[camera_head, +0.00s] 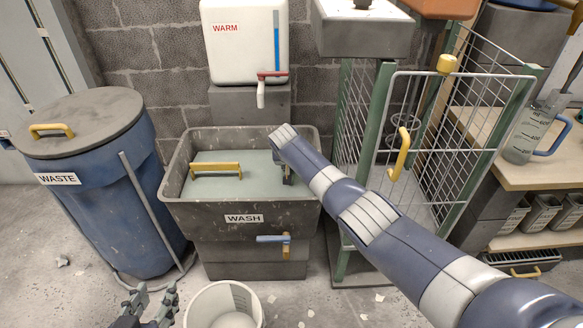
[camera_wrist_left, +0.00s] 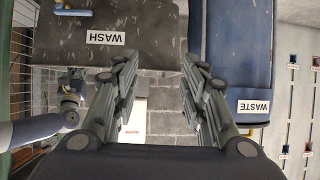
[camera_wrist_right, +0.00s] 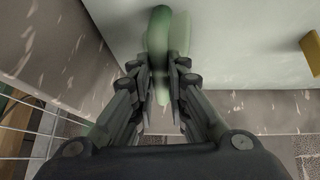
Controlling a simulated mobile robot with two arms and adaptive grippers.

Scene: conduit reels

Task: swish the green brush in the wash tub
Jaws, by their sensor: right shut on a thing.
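The grey wash tub (camera_head: 188,216), labelled WASH, stands in the middle of the head view with pale green water (camera_head: 212,163) in it. My right arm reaches over its right side, and my right gripper (camera_head: 287,177) is low inside the tub, mostly hidden by the arm. In the right wrist view, my right gripper (camera_wrist_right: 160,72) is shut on the green brush (camera_wrist_right: 158,32); the brush's lower part looks dim, as if under water. The brush is hidden in the head view. My left gripper (camera_head: 148,303) is open and empty in front of the tub, also in the left wrist view (camera_wrist_left: 158,72).
A yellow handle (camera_head: 216,168) shows at the tub's left. A blue WASTE bin (camera_head: 100,210) stands left, a white bucket (camera_head: 205,312) in front. A wire cage (camera_head: 450,140) and a bench (camera_head: 510,170) stand right.

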